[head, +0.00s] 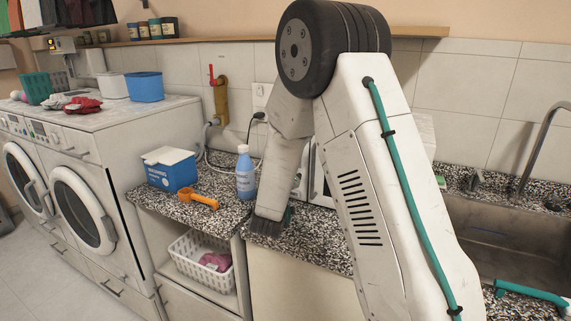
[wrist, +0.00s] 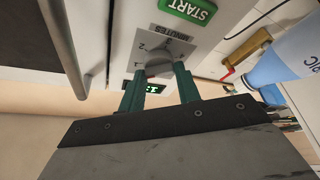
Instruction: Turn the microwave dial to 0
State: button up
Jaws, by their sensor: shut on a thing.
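The microwave (head: 317,178) stands on the speckled counter, mostly hidden behind my arm in the head view. I cannot read exactly where the dial points.
A blue and white bottle (head: 245,176) stands close left of my gripper; it also shows in the wrist view (wrist: 283,62). A blue box (head: 172,172) and orange scoop (head: 199,199) lie further left. The sink (head: 510,235) is at right. The microwave's door handle (wrist: 65,45) is near my gripper.

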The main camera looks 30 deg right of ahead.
jog(key=n+y, duration=0.1)
jog(key=n, duration=0.3)
jog(key=n+y, duration=0.2)
jog(key=n, duration=0.2)
jog(key=n+y, duration=0.1)
jog(key=n, duration=0.3)
jog(key=shift+s+r+n+g+y, duration=0.15)
jog(key=shift+r+n+g+y, duration=0.15)
jog(key=shift+g+y, duration=0.1)
jog(key=o, duration=1)
jog(key=v, duration=0.7)
jog(key=shift+s+a, duration=0.15)
jog(key=shift+s, duration=0.15)
